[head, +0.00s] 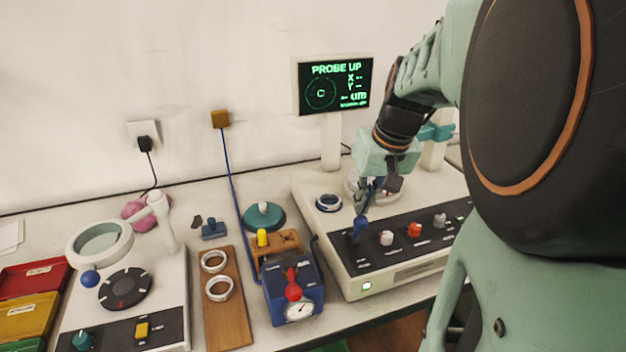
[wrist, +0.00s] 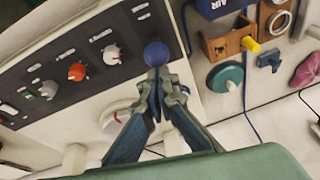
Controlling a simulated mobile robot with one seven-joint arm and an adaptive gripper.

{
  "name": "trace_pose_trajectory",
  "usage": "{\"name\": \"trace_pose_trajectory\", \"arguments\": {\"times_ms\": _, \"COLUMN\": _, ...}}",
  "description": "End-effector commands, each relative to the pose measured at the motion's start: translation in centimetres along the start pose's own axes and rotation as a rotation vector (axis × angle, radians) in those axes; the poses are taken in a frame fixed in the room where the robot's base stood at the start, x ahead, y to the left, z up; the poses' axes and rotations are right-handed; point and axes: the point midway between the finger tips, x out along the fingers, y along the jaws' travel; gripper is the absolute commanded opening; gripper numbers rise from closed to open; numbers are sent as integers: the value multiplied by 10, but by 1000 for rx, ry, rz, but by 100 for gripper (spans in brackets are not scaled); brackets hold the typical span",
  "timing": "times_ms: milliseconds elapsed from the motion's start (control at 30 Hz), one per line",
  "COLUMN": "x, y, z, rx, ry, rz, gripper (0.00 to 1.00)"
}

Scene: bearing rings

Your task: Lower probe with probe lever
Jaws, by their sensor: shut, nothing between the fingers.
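The probe lever has a blue knob (head: 359,226) and stands at the left end of the black control panel on the measuring machine (head: 400,283). In the wrist view the round blue knob (wrist: 156,53) shows just beyond my fingertips. My gripper (head: 369,198) is shut and empty, pointing down close behind the lever; its fingers also show in the wrist view (wrist: 157,84). I cannot tell whether the fingers touch the knob. The screen (head: 335,85) reads "PROBE UP". The probe is mostly hidden behind my gripper.
White (head: 386,238), orange-red (head: 414,230) and grey (head: 440,219) knobs sit right of the lever. Left are a blue air unit (head: 292,290), a wooden board (head: 226,320) with two rings, and a magnifier (head: 100,243).

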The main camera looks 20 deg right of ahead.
Motion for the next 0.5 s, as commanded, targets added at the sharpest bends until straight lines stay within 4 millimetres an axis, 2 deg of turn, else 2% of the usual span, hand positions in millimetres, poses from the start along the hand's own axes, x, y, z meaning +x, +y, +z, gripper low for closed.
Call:
{"name": "trace_pose_trajectory", "arguments": {"times_ms": 200, "x": -1, "y": 1, "z": 11, "rx": 0, "ry": -2, "rz": -1, "gripper": 0}}
{"name": "trace_pose_trajectory", "arguments": {"times_ms": 500, "x": -2, "y": 2, "z": 17, "rx": 0, "ry": -7, "rz": -1, "gripper": 0}}
